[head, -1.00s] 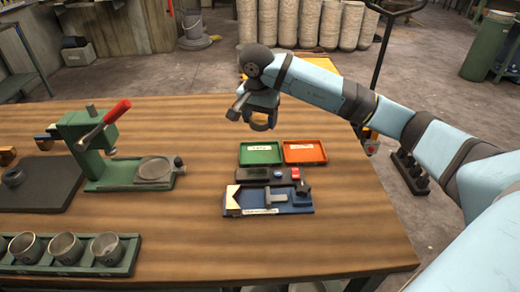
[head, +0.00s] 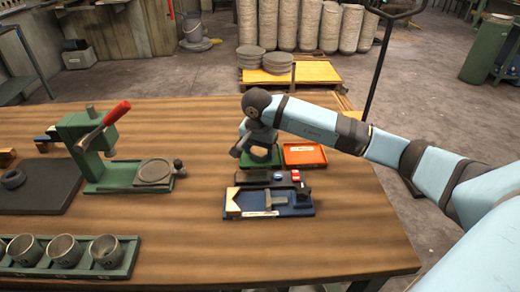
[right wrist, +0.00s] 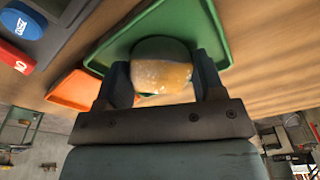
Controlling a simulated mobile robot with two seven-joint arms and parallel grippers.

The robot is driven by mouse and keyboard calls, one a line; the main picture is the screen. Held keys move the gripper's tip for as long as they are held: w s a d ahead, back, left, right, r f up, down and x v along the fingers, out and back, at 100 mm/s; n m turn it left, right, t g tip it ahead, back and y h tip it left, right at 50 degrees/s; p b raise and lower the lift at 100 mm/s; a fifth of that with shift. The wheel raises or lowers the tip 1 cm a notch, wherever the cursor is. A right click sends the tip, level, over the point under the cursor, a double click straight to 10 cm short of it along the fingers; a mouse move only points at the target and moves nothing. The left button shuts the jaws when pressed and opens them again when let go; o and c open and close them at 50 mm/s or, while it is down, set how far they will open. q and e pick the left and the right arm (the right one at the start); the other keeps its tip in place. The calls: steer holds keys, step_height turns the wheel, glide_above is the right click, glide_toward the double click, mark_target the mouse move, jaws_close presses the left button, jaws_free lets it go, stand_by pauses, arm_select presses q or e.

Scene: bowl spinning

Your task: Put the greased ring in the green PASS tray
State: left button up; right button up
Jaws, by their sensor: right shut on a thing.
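My right gripper (head: 258,150) is over the green PASS tray (head: 246,160) in the head view. In the right wrist view its two fingers (right wrist: 162,82) are shut on the greased ring (right wrist: 160,75), which looks shiny and yellowish. The ring is in front of the green tray (right wrist: 97,62); whether it touches the tray floor I cannot tell. In the head view the gripper hides most of the ring and part of the tray. My left gripper is not in view.
An orange tray (head: 305,154) sits right beside the green one. A dark strip with blue and red buttons (head: 280,177) and a blue gauge fixture (head: 295,210) lie in front. A green press (head: 90,150) and a rack of cups (head: 128,258) stand left.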

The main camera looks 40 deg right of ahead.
mark_target(258, 153)
steer(key=shift+f, duration=0.2)
steer(key=o, duration=1.1)
steer(key=shift+r, duration=0.15)
steer(key=r, duration=0.8)
steer(key=a+r, duration=0.1)
steer(key=r, duration=0.3)
steer(key=shift+s+a+p, duration=0.1)
steer(key=shift+s+p, duration=0.2)
steer(key=shift+s, duration=0.1)
